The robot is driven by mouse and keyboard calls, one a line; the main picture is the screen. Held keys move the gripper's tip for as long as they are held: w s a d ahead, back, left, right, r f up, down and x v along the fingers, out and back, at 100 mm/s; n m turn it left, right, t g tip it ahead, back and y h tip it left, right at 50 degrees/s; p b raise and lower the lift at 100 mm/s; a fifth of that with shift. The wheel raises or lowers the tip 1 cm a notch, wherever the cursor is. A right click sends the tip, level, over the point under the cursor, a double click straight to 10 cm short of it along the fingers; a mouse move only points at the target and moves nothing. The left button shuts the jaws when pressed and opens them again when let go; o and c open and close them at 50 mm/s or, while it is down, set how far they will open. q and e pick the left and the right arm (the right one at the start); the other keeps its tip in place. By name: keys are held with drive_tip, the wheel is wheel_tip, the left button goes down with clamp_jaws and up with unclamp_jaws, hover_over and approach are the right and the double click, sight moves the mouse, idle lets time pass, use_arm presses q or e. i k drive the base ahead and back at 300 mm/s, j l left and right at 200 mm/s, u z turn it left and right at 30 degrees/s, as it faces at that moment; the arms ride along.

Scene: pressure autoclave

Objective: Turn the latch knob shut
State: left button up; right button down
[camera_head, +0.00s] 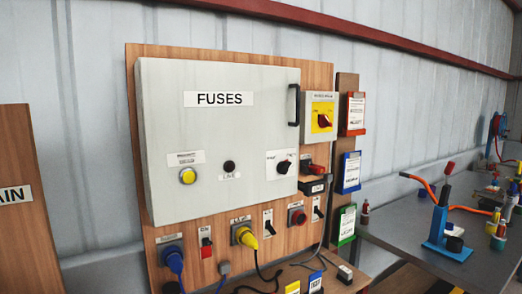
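A closed grey cabinet (235,130) labelled FUSES is mounted on a wooden board. A small black knob (284,167) sits on a white label at the lower right of its door; it may be the latch knob, but its label is too small to read. A black handle (294,105) is on the door's right edge. A red rotary switch (323,120) on a yellow plate is to the right of the cabinet. Neither of my grippers is in view, and nothing touches the knob.
Below the door are a blue plug (174,261), a yellow plug (245,237) and several small switches. Tag holders (355,113) hang to the right. A grey bench (400,238) at the right carries a blue stand (438,232) with orange handles. Space before the door looks clear.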

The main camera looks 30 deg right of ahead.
sight(283, 167)
drive_tip(key=z, duration=0.95)
